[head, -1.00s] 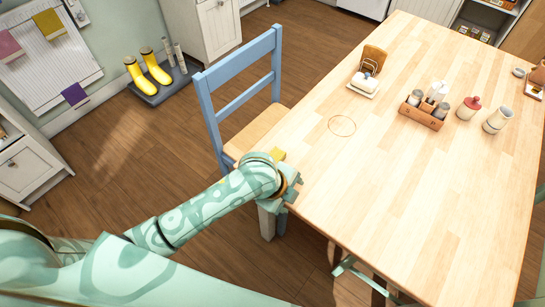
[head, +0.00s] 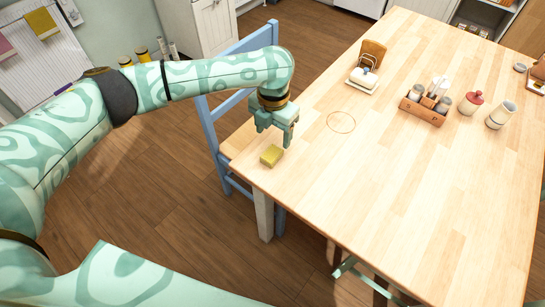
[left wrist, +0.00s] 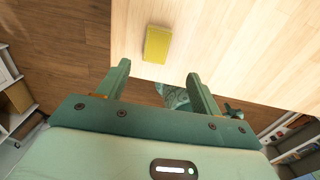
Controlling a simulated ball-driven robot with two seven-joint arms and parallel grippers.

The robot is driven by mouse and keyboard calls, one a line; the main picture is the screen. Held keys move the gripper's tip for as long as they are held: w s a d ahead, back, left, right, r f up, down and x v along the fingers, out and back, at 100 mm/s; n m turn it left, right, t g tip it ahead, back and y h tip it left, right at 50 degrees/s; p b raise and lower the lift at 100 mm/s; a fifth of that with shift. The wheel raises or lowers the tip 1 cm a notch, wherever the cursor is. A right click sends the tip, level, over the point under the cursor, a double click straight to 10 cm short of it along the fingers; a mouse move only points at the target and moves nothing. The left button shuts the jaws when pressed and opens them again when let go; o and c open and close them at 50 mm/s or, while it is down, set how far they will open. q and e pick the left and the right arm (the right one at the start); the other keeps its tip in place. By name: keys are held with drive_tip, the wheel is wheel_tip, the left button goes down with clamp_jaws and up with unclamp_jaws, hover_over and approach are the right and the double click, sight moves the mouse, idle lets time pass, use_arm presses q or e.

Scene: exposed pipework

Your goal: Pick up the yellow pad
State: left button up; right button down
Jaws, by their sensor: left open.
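The yellow pad (head: 271,155) lies flat on the wooden table (head: 400,180), close to its left corner. It also shows in the left wrist view (left wrist: 157,44), ahead of the fingertips and between their lines, nearer the left finger. My left gripper (head: 274,135) is open and empty, with its fingers pointing down just above and behind the pad in the head view. In the left wrist view its two fingers (left wrist: 160,80) are wide apart, and the pad is not between them. My right gripper is not in view.
A blue chair (head: 213,130) stands against the table's left edge, under my left arm. A napkin holder (head: 369,65), a wooden condiment caddy (head: 424,108), a red-lidded jar (head: 471,103) and a white bottle (head: 500,115) stand farther back. The table's middle is clear, with a drawn circle (head: 341,122).

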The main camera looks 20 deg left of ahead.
sight(271, 154)
use_arm(q)
wheel_tip(271, 154, down, 4)
drive_tip(key=shift+b, duration=0.5)
drive_tip(key=f+b, duration=0.1)
drive_tip(key=f, duration=0.2)
drive_tip(key=f+b, duration=0.1)
drive_tip(key=f, duration=0.1)
drive_tip(key=shift+w+a+f+b, duration=0.1)
drive_tip(key=shift+a+f+b, duration=0.15)
drive_tip(key=shift+a+b, duration=0.1)
drive_tip(key=shift+r, duration=0.15)
drive_tip(key=shift+c, duration=0.3)
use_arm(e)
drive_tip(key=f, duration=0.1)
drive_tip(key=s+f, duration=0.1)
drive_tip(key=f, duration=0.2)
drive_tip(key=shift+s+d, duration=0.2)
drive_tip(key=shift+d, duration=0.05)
use_arm(q)
drive_tip(key=c, duration=1)
